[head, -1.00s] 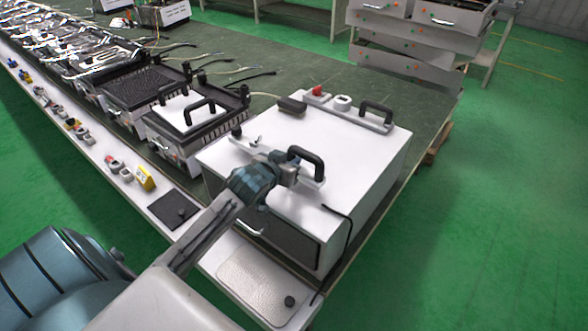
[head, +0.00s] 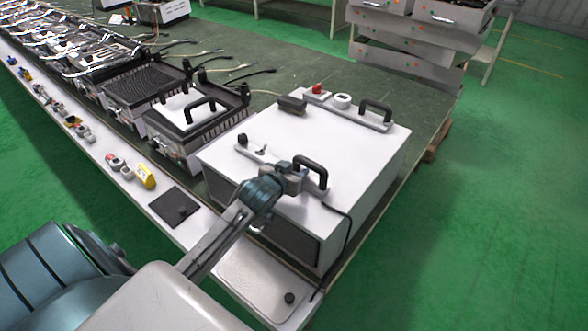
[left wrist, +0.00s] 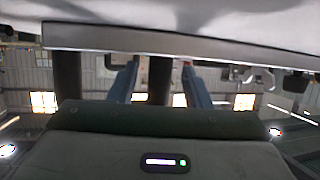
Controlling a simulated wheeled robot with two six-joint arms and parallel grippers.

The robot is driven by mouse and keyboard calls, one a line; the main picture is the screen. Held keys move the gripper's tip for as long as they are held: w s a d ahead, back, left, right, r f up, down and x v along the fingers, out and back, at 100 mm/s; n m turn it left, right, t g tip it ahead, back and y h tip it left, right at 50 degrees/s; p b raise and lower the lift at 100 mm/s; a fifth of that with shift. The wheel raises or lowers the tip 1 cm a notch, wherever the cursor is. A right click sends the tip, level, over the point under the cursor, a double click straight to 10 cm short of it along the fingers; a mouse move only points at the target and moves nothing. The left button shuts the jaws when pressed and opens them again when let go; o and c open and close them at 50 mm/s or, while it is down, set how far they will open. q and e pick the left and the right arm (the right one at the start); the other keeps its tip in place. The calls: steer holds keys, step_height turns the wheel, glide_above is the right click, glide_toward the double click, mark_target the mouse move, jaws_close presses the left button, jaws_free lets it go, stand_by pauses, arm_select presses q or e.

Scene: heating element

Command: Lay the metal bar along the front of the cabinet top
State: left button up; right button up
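The metal bar (head: 253,151) lies along the front of the white cabinet top (head: 330,144). It has a black knob near its left end and a black arched handle (head: 323,172) near its right end. It looks flat on the top, though any small gap beneath is hard to tell. My left gripper (head: 297,180) is at the handle. In the left wrist view the bar (left wrist: 180,53) crosses the upper part, and the two fingers of my left gripper (left wrist: 160,85) stand either side of one handle post, with gaps showing. My right gripper is not in view.
A similar bar with a handle (head: 375,110) lies along the back of the cabinet top, near a red button (head: 316,89). A black cable hangs over the cabinet's right front edge. Grill units (head: 190,120) stand to the left. Green floor is free at the right.

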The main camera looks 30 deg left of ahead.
arm_select(q)
steer(key=b+v, duration=0.1)
steer(key=v, duration=1.1)
